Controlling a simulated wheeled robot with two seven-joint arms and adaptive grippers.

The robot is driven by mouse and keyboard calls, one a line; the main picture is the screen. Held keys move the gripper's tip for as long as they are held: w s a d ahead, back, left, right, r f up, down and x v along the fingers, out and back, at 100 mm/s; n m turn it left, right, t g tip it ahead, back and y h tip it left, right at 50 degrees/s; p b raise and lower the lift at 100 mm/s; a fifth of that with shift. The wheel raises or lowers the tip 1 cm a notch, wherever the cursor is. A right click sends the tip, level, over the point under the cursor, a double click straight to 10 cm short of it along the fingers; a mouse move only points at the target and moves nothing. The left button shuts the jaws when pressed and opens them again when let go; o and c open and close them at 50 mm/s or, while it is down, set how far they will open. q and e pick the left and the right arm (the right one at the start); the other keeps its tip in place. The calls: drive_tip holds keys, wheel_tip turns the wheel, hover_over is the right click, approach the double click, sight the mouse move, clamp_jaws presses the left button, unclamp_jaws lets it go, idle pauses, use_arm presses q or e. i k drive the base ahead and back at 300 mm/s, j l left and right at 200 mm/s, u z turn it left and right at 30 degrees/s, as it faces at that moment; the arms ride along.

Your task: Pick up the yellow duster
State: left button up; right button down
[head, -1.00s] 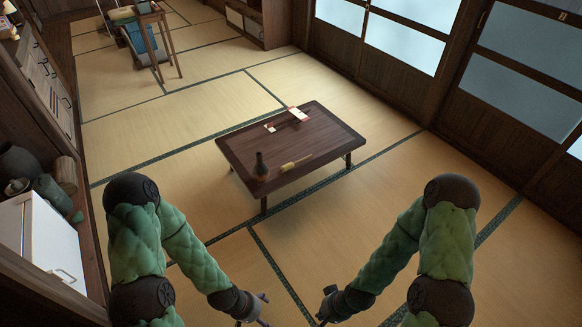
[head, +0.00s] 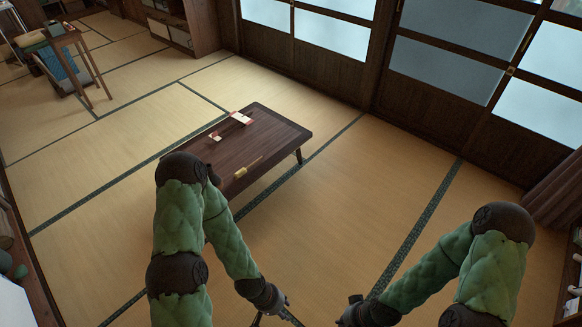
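The yellow duster (head: 247,168) lies on the near part of the low dark wooden table (head: 268,138), its thin handle pointing to the back right. My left gripper (head: 276,315) is at the bottom of the view, in front of and below the table, well apart from the duster. Its fingers are spread with nothing between them. My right gripper (head: 346,311) is to the right of it at the bottom edge, also far from the duster. Its fingers are too small and dark to read. My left arm covers the table's near left corner.
Red and white items (head: 241,118) lie at the table's far end. Tatami floor is clear to the right of the table. Sliding doors (head: 440,75) line the back right.

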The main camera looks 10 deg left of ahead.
sight(242, 172)
drive_tip(key=i+j+z, duration=0.35)
drive_tip(key=j+z, duration=0.4)
drive_tip(key=i+j+z, duration=0.1)
drive_tip(key=j+z, duration=0.25)
drive_tip(key=j, duration=0.3)
drive_tip(key=j+z, duration=0.4)
drive_tip(key=j, duration=0.15)
drive_tip(key=j+z, duration=0.1)
drive_tip(key=j, duration=1.95)
